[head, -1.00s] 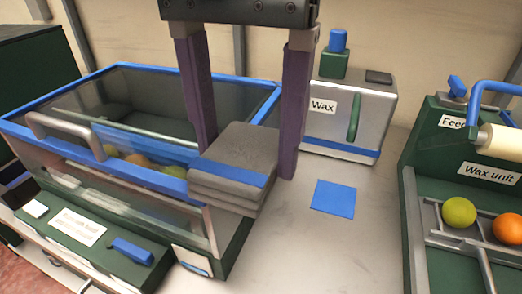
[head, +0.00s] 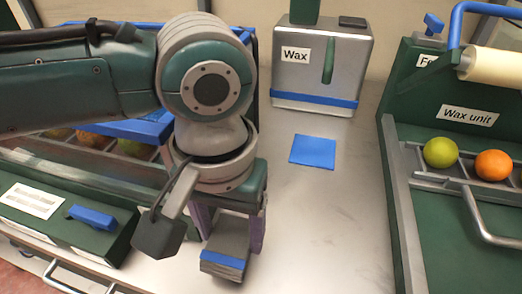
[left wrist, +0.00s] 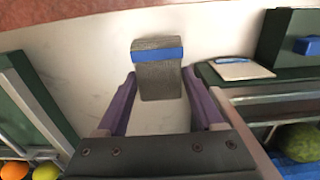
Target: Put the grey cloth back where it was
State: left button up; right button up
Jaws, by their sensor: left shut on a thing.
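The grey cloth (head: 228,243) is a folded stack with a blue band, in the lower middle of the head view. My left gripper (head: 232,232) is shut on it with its purple fingers, pointing down. In the left wrist view the cloth (left wrist: 158,75) lies between the fingers of the left gripper (left wrist: 160,92). I cannot tell whether the cloth touches the table. A flat blue square (head: 313,150) lies bare on the table, up and to the right of the cloth. My right gripper is out of view.
My left arm hides much of the blue-rimmed tank with fruit on the left. A wax container (head: 322,62) stands behind the blue square. The wax unit (head: 470,112), with a green and an orange fruit, stands right. Table between is clear.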

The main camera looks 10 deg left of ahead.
aim_at(233, 247)
pick_arm(q)
notch_tip(233, 247, down, 4)
jog(key=shift+f+b, duration=0.1)
jog(key=shift+b, duration=0.45)
jog(key=shift+f, duration=0.1)
jog(key=o, duration=0.9)
notch_tip(233, 247, up, 12)
jog(key=p, duration=0.3)
jog(key=shift+r, duration=0.2)
jog(key=s+d+f+m+t+h, duration=0.1)
jog(key=s+d+m+h, duration=0.25)
jog(key=s+d, duration=0.25)
jog(key=s+a+t+y, duration=0.1)
jog(key=s+a, duration=0.1)
jog(key=a, duration=0.3)
jog(key=s+a+f+n+y, duration=0.1)
jog(key=s+a, duration=0.1)
jog(key=a, duration=0.3)
jog(key=s+a+n+t+y, duration=0.1)
jog(key=s+a, duration=0.2)
jog(key=a, duration=0.2)
jog(key=shift+a+f+t, duration=0.15)
jog(key=shift+a+t, duration=0.15)
